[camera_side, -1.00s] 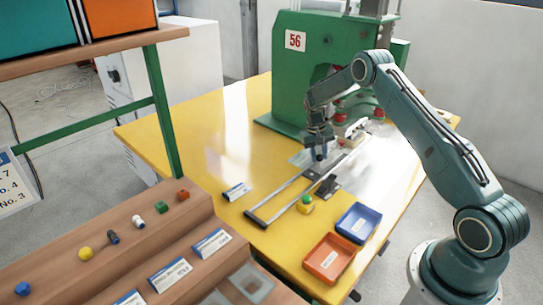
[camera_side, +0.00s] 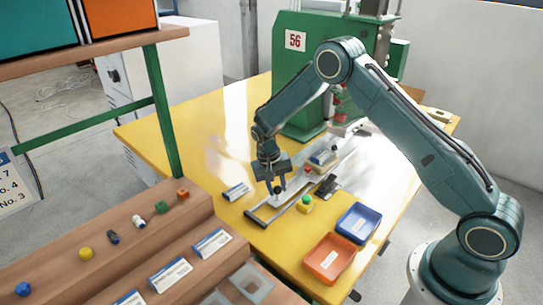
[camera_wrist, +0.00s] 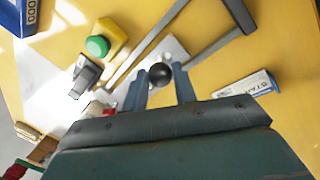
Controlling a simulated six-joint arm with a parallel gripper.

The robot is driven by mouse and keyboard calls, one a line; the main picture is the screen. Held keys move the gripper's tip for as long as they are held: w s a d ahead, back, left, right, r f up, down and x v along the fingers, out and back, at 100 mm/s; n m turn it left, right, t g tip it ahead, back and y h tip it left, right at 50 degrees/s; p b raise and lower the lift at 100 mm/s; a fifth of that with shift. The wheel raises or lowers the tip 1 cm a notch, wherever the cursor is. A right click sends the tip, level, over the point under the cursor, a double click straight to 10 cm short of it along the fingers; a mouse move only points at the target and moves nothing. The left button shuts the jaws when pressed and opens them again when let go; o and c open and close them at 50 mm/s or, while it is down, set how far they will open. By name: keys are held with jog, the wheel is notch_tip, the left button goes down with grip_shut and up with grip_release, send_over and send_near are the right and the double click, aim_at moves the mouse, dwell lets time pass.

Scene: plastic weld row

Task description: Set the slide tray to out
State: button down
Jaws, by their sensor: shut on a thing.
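The slide tray (camera_wrist: 172,48) is a pale metal plate with a round black knob (camera_wrist: 160,75) at its end. My gripper (camera_wrist: 160,88) is shut on the knob, with a blue finger on each side of it. In the side view my gripper (camera_side: 277,189) is low over the front part of the two rails, near the black end bar (camera_side: 256,220). The tray lies along the rails, out from the green press (camera_side: 300,75). My fingers hide much of the tray's front end.
A yellow block with a green button (camera_side: 305,203) and a black switch (camera_side: 327,187) stand right of the rails. Blue (camera_side: 358,222) and orange (camera_side: 330,258) bins sit at the front edge.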

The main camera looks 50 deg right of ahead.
jog(key=a, duration=0.6)
jog(key=shift+a, duration=0.3)
jog(key=shift+w, duration=0.1)
jog(key=c, duration=1.2)
grip_release()
jog(key=shift+a, duration=0.1)
jog(key=shift+o, duration=0.4)
jog(key=shift+r, duration=0.15)
notch_tip(320, 180, up, 13)
jog(key=w+a, duration=0.1)
jog(key=a, duration=0.1)
jog(key=shift+w+r, duration=0.2)
